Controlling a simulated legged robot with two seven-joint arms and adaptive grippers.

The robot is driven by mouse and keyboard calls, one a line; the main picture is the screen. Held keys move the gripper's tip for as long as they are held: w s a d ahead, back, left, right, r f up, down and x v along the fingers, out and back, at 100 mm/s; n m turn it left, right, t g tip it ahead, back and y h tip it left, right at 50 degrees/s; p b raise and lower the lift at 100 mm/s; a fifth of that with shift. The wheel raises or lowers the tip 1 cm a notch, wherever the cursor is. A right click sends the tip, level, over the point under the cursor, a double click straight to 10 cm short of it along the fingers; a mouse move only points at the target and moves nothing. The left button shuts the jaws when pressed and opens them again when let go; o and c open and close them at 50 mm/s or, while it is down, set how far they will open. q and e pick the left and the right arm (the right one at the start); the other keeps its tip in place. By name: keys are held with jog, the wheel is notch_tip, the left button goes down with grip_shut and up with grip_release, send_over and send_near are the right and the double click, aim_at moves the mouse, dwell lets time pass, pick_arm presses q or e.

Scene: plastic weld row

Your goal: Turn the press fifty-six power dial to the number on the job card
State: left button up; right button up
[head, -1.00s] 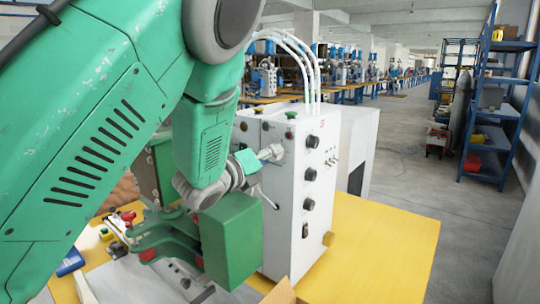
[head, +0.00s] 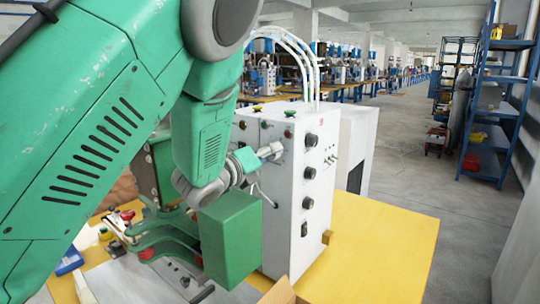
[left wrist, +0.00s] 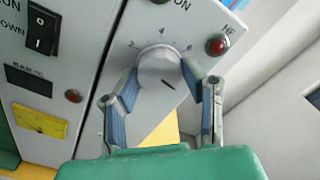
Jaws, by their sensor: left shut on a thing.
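The power dial (left wrist: 158,72) is a round grey knob in the left wrist view, on a pale panel. Scale numbers and ticks arc round its upper side; I make out a 4 and a 6. A dark mark on the knob points to the lower right in that view. My left gripper (left wrist: 160,78) has one finger on each side of the knob and is shut on it. In the head view my left gripper (head: 270,151) is at the left face of the white press cabinet (head: 285,215); the dial is hidden there. I cannot make out a job card. My right gripper is out of view.
A red lamp (left wrist: 218,45) sits beside the dial, and a black rocker switch (left wrist: 42,30) is farther left. A green press block (head: 230,238) stands close below my left arm. The yellow table (head: 385,240) is clear at right. Blue shelves (head: 490,120) stand beyond.

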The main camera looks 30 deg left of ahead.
pick_arm(q)
jog(key=shift+w+a+r, duration=0.1)
jog(key=shift+a+r, duration=0.05)
jog(key=shift+r, duration=0.25)
jog(key=o, duration=1.1)
jog(key=shift+f, duration=0.2)
jog(key=shift+a, duration=0.1)
jog(key=shift+f, duration=0.1)
jog(key=s, duration=0.8)
jog(key=s+a, duration=0.1)
jog(key=s, duration=0.3)
